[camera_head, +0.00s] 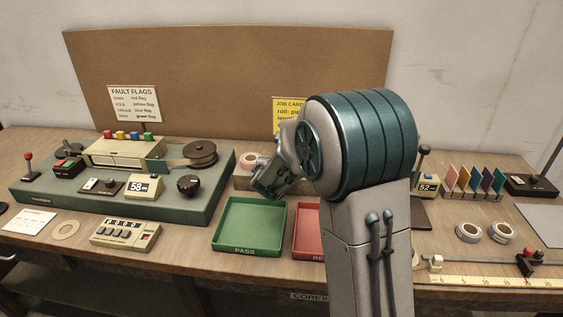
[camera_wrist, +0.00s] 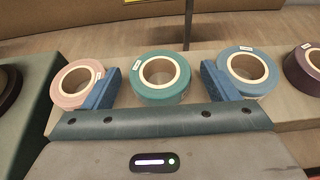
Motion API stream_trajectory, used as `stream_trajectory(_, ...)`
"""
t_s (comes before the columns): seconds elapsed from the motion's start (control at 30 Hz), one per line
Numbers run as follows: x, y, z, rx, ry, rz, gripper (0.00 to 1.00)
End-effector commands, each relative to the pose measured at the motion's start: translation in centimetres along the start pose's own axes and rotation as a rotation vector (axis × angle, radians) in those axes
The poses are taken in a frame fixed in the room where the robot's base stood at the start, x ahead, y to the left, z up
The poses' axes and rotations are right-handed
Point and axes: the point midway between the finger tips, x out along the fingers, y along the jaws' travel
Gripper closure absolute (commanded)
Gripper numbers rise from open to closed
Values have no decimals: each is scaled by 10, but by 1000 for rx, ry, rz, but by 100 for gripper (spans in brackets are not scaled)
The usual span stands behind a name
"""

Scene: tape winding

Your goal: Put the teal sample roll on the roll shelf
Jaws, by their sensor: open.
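The teal sample roll (camera_wrist: 161,77) lies flat in the wrist view, with a cream core and a small white label. It appears to rest on the pale roll shelf (camera_wrist: 292,104), between a pink roll (camera_wrist: 77,84) on the left and a blue roll (camera_wrist: 247,72) on the right. My gripper (camera_wrist: 159,83) is open, with one blue finger on each side of the teal roll and gaps showing. In the head view my gripper (camera_head: 268,178) is over the shelf behind the green tray. My arm hides most of the shelf and the teal roll there.
A dark purple roll (camera_wrist: 306,70) is at the wrist view's right edge. In the head view, the green PASS tray (camera_head: 248,225) and a partly hidden red tray (camera_head: 305,232) stand in front of the shelf. The green winding machine (camera_head: 130,200) is at left; a brown board (camera_head: 220,80) stands behind.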

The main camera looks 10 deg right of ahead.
Motion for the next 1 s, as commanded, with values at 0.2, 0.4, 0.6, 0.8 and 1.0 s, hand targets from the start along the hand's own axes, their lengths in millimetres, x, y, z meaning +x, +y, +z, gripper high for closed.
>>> stream_trajectory(0.2, -40, 1, 0, 0, -2, 4, 20)
stream_trajectory(0.4, -78, 1, 1, 0, -3, 4, 20)
stream_trajectory(0.6, -106, 1, 1, 0, -2, 3, 20)
stream_trajectory(0.8, -117, -3, 0, 18, 1, -8, 20)
stream_trajectory(1.0, -130, -46, 1, 294, 28, -151, 20)
